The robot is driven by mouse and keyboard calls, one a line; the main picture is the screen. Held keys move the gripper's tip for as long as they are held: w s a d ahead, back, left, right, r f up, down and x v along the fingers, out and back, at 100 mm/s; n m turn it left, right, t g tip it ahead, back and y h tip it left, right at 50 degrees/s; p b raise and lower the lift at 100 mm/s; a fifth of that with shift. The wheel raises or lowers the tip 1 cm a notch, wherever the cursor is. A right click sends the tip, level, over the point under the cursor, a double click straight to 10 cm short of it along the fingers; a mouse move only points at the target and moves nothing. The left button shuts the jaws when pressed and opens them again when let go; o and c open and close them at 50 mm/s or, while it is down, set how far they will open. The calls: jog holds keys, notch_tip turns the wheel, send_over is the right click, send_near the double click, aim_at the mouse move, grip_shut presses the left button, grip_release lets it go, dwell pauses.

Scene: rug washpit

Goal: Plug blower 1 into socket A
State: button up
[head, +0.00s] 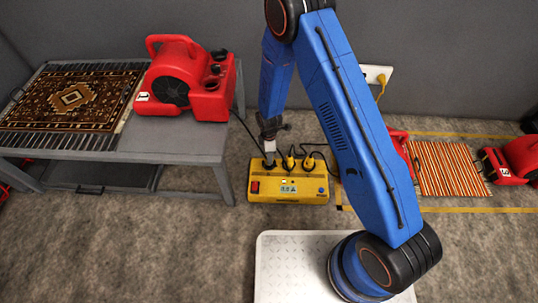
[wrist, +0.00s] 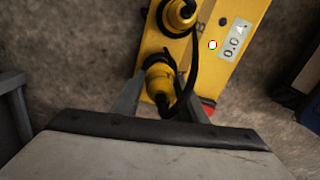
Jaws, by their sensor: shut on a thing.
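Blower 1 (head: 178,88), red with a "1" label, stands on the grey table at left; a dark cord runs from it down toward the yellow socket box (head: 288,190). The box lies on the floor. My gripper (head: 269,153) is at the box's left end, pointing down. In the wrist view its fingers are shut on a yellow plug (wrist: 160,78) with a black cord. The plug is over or in the end socket; the socket's letter and how deep the plug sits are hidden. The box (wrist: 222,72) shows "B" beside another plug (wrist: 180,14) and a "0.0 A" display (wrist: 235,38).
Another yellow plug (head: 308,162) sits at the box's right. A red switch (head: 255,187) is on the box's left front. The grey table (head: 180,140) also bears a patterned rug (head: 75,97). A striped rug (head: 450,168) and another red blower (head: 520,155) are at right.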

jog(key=shift+f, duration=1.45)
jog(key=o, duration=1.2)
jog(key=r, duration=1.7)
jog(key=shift+w+r, duration=0.15)
jog(key=shift+w, duration=0.05)
